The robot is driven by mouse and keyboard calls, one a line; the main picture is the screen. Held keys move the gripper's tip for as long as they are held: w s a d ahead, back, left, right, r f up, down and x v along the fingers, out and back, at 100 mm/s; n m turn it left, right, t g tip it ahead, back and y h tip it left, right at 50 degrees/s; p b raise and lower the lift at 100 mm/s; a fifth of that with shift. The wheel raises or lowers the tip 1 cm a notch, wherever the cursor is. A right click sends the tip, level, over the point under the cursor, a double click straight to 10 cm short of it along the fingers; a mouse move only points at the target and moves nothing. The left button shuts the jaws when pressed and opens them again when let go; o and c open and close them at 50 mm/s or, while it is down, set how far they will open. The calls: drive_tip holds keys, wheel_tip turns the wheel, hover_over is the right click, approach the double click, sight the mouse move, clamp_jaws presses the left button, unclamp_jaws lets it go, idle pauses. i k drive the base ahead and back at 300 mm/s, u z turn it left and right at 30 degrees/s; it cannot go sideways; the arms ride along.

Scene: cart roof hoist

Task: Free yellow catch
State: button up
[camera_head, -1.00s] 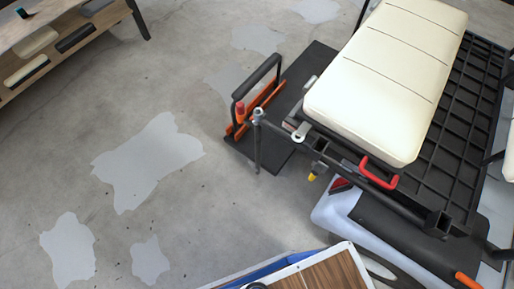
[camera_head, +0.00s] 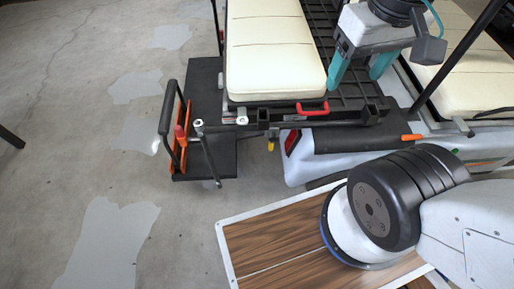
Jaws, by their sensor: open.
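The yellow catch (camera_head: 271,145) is a small yellow-tipped piece hanging under the dark bar at the front edge of the cart's rear frame. A red handle (camera_head: 313,108) sits on the same bar, to its right. My gripper (camera_head: 354,79) has two teal fingers, spread apart and empty. It shows above the black grid deck, right of the cream seat and up and to the right of the catch and red handle. It appears apart from the catch. What holds the catch behind the bar is too small to tell.
A cream seat (camera_head: 273,50) lies beside the black grid deck (camera_head: 335,20). A black platform trolley (camera_head: 206,80) with an orange-framed handle stands at left. An orange grip (camera_head: 411,137) shows on the cart body. Dark posts rise at right. Floor at left is clear.

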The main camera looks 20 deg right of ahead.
sight(271, 143)
drive_tip(key=u, duration=2.9)
drive_tip(key=i, duration=0.6)
drive_tip(key=z, duration=2.35)
